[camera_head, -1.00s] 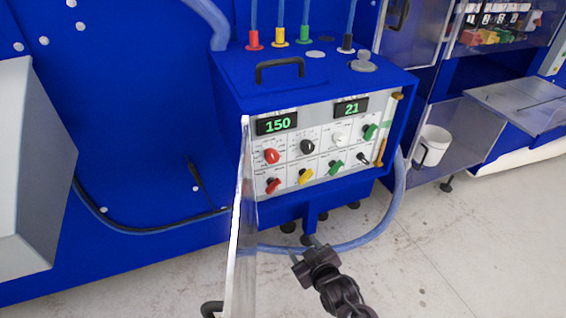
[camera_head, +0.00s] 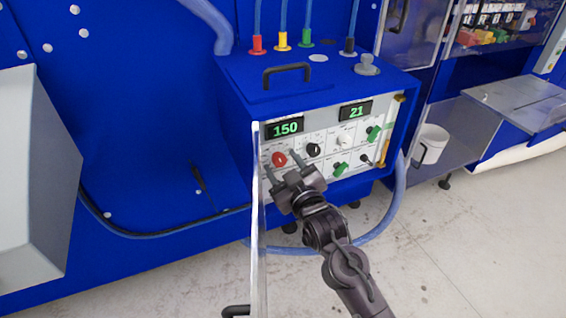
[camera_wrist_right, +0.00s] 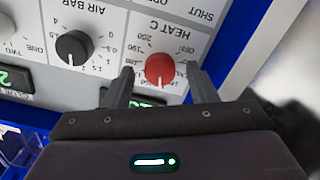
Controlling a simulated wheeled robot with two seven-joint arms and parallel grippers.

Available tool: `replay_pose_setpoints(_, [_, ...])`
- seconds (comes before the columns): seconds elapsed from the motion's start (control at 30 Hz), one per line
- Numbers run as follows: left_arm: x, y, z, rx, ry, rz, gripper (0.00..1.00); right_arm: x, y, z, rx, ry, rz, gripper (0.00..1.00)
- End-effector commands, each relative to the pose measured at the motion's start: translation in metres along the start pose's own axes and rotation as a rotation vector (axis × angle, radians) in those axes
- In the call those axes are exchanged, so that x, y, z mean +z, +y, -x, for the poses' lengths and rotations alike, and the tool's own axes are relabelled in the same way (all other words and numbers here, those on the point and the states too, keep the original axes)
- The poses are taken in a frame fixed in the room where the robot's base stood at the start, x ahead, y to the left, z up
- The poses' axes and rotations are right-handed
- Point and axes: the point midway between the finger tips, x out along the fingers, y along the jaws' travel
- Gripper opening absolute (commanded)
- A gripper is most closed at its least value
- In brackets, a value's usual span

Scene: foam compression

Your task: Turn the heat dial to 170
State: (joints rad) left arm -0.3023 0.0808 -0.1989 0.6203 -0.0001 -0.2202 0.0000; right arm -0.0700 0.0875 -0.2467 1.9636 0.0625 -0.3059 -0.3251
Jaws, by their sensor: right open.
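The red heat dial (camera_head: 279,158) is on the white front panel, under a green display (camera_head: 285,127) reading 150. In the right wrist view the dial (camera_wrist_right: 160,70) sits beneath the upside-down "HEAT C" label. My right gripper (camera_head: 281,175) is open just in front of and below the dial in the head view. In the wrist view its two fingers (camera_wrist_right: 161,76) lie either side of the dial, with gaps; contact is not visible. The lower row of knobs is partly hidden by the gripper. My left gripper is not in view.
A black air bar knob (camera_wrist_right: 73,47) sits beside the dial. A second display (camera_head: 356,111) reads 21. The open clear door (camera_head: 259,225) stands edge-on close left of my right gripper. A blue hose (camera_head: 395,205) loops below the box. Floor at right is clear.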

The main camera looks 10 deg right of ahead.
Motion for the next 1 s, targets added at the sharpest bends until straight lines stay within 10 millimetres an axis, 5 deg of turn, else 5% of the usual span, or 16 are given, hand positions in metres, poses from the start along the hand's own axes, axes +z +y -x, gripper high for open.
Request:
replay_pose_setpoints(0.3, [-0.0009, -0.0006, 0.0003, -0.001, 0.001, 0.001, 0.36, 0.0004, -0.0001, -0.0035, 0.0, -0.001, 0.0, 0.51])
replay_pose_setpoints(0.63, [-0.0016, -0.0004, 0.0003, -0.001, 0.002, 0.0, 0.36, 0.0005, -0.0001, -0.0033, 0.0, -0.001, 0.0, 0.07])
replay_pose_setpoints(1.0, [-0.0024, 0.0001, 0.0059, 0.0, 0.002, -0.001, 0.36, -0.0004, 0.0004, -0.0031, 0.0, -0.003, -0.065, 0.07])
